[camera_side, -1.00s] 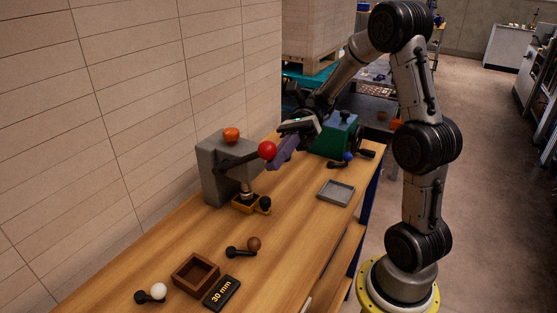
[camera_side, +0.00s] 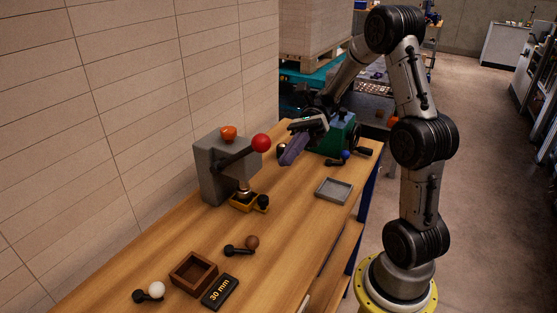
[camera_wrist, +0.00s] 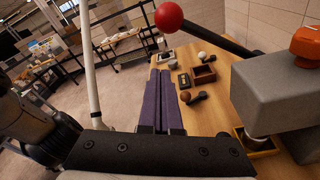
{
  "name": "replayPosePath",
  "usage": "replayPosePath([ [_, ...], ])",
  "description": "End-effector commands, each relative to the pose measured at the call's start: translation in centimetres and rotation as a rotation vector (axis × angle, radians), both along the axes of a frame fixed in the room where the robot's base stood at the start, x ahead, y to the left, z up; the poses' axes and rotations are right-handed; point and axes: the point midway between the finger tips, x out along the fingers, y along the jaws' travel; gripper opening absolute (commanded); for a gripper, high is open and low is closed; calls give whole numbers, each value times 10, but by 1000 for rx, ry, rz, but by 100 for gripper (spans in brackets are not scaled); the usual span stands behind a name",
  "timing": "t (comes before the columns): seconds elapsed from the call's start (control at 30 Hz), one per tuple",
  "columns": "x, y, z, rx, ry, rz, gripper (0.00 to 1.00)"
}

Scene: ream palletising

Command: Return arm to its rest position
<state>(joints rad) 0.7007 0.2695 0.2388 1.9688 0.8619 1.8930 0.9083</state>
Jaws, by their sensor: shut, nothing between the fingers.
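My gripper (camera_side: 287,160) is above the wooden bench, to the right of the grey press. Its purple fingers show in the wrist view (camera_wrist: 160,76), lying side by side and shut with nothing between them. The grey press (camera_side: 211,172) stands on the bench near the wall, with a red ball (camera_side: 261,143) on its lever and an orange cap (camera_side: 228,133) on top. In the side view my fingertips are apart from the red ball. The press also shows at the right of the wrist view (camera_wrist: 275,95).
A grey tray (camera_side: 333,190) lies on the bench's right side. A green machine (camera_side: 343,138) stands behind my gripper. A yellow fixture (camera_side: 243,205), a brown box (camera_side: 193,273), a "30 mm" block (camera_side: 219,292) and ball-ended levers lie nearer. Much of the bench middle is bare.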

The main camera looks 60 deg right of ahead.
Motion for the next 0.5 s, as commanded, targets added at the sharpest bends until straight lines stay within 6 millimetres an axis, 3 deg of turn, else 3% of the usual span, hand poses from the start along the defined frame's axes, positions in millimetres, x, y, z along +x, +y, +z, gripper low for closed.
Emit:
replayPosePath([
  [0.1, 2, -24, 3, -1, 0, -3, 0],
  [0.3, 3, -46, 6, 0, 0, -1, 0],
  [0.4, 4, -48, 7, 1, 0, 9, 0],
  [0.5, 4, -34, 17, -30, -31, 60, 0],
])
